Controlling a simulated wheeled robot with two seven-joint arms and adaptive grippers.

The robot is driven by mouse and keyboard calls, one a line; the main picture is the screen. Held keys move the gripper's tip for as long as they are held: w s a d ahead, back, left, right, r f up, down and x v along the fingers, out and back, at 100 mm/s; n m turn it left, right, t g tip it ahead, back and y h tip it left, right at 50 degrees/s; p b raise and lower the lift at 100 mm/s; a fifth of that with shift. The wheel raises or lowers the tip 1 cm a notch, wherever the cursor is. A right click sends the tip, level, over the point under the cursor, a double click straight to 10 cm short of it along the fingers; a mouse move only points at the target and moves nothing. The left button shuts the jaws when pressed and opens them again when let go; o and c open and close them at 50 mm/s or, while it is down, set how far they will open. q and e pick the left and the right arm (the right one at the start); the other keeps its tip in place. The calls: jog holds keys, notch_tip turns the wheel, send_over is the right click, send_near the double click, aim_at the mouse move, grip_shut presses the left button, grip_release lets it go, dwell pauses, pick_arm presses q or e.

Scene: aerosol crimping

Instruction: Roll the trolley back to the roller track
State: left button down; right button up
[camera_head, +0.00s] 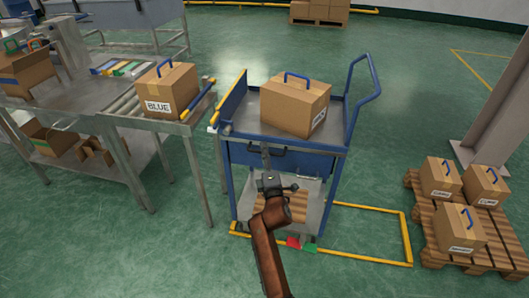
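The blue trolley (285,163) stands in the middle, just right of the roller track's end, with a narrow gap of floor visible between their legs. A brown carton (293,106) with a blue handle sits on its top deck. The roller track (126,104) runs along the steel table at the left and carries a carton marked BLUE (168,90) near its end. My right gripper (266,158) reaches up to the dark bar on the trolley's near side. Its fingers are too small to show whether they are closed on the bar. My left gripper is out of view.
A yellow floor outline (375,208) lies under and right of the trolley. A wooden pallet (485,257) with three cartons stands at the right, near a grey column (498,105). The green floor behind the trolley is clear. A blue push handle (366,90) rises at the trolley's right.

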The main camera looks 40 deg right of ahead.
jog(key=v, duration=1.1)
jog(key=shift+s+a, duration=0.2)
jog(key=shift+s, duration=0.15)
